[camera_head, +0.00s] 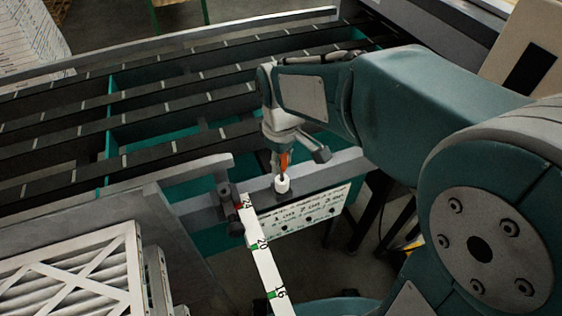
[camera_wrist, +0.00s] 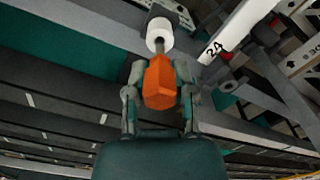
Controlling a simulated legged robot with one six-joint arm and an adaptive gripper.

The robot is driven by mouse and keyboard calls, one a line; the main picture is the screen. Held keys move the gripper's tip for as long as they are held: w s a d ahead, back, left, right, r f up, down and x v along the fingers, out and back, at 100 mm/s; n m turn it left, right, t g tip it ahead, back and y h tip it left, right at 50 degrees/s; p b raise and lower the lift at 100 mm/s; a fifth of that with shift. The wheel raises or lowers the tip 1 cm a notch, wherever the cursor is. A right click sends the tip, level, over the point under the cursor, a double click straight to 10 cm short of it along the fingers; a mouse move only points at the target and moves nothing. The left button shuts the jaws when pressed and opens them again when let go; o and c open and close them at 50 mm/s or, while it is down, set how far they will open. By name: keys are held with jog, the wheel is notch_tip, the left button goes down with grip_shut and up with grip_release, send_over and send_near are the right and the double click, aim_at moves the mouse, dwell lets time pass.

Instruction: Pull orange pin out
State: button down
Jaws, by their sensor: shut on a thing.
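The orange pin (camera_wrist: 160,82) is between the two fingers of my gripper (camera_wrist: 158,95) in the wrist view. Its grey shaft runs into a white round collar (camera_wrist: 160,35) on a dark mount. In the head view the orange pin (camera_head: 284,160) shows as a small piece just above the white collar (camera_head: 282,184). My gripper (camera_head: 284,152) is shut on it from above there. The lower end of the shaft is hidden inside the collar.
A white numbered rail (camera_head: 262,262) runs toward the front beside the collar. A white sign panel (camera_head: 302,214) hangs to the right. Boxed filters (camera_head: 75,280) stand at the front left.

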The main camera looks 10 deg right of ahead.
jog(key=shift+r, duration=1.2)
jog(key=shift+r, duration=4.5)
